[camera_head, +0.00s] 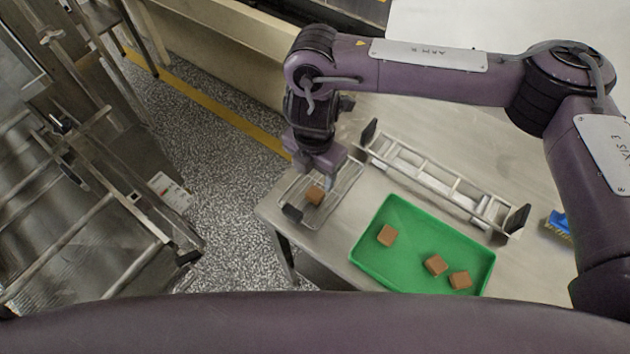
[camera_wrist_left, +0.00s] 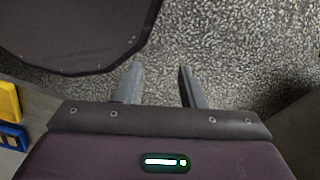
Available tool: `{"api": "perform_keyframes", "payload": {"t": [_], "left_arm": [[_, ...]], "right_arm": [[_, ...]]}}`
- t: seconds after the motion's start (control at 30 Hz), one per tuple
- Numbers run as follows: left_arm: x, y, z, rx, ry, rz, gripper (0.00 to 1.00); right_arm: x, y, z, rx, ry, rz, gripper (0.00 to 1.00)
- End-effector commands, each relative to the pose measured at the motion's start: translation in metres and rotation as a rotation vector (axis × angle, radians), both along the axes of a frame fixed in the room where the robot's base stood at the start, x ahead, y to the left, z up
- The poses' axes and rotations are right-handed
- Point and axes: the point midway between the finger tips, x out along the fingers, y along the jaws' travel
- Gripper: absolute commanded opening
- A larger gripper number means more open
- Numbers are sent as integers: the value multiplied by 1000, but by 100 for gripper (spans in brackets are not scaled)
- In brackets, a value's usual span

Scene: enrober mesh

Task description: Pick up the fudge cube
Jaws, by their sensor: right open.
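One brown fudge cube (camera_head: 314,195) sits on a small wire mesh rack (camera_head: 343,204) at the near left corner of the table. My right gripper (camera_head: 318,170) points down just above and behind this cube; its jaws are open, and the exact gap to the cube is hard to tell. Three more brown cubes lie in a green tray (camera_head: 400,213): one at the left (camera_head: 387,235), one in the middle (camera_head: 436,265) and one at the right (camera_head: 460,280). My left gripper (camera_wrist_left: 160,86) shows in the left wrist view, open and empty over the speckled floor.
A metal ladder-like frame with black ends (camera_head: 440,178) lies behind the tray. A blue and yellow object (camera_head: 559,224) is at the right. The steel table (camera_head: 400,118) ends at the left, above the floor (camera_head: 225,180). Metal machinery (camera_head: 80,200) stands at far left.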

Motion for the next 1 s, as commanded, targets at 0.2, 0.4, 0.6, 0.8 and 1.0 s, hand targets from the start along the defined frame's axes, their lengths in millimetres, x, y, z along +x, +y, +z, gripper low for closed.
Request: {"api": "perform_keyframes", "payload": {"t": [0.2, 0.4, 0.6, 0.8, 1.0], "left_arm": [[-23, 1, 3, 2, 34, -1, 36], [-20, 1, 5, 2, 29, -1, 36], [3, -1, 6, -1, -5, -1, 36], [1, -1, 6, -1, -3, -2, 36], [-7, 0, 5, 0, 10, -2, 36]], "right_arm": [[-4, 0, -21, 1, 4, -2, 56], [-8, -1, -49, 1, 3, -3, 56], [-7, -1, -61, 1, -1, 0, 56], [-7, -1, -60, 0, -1, 0, 55], [-7, -1, -60, 0, -1, 0, 29]]}}
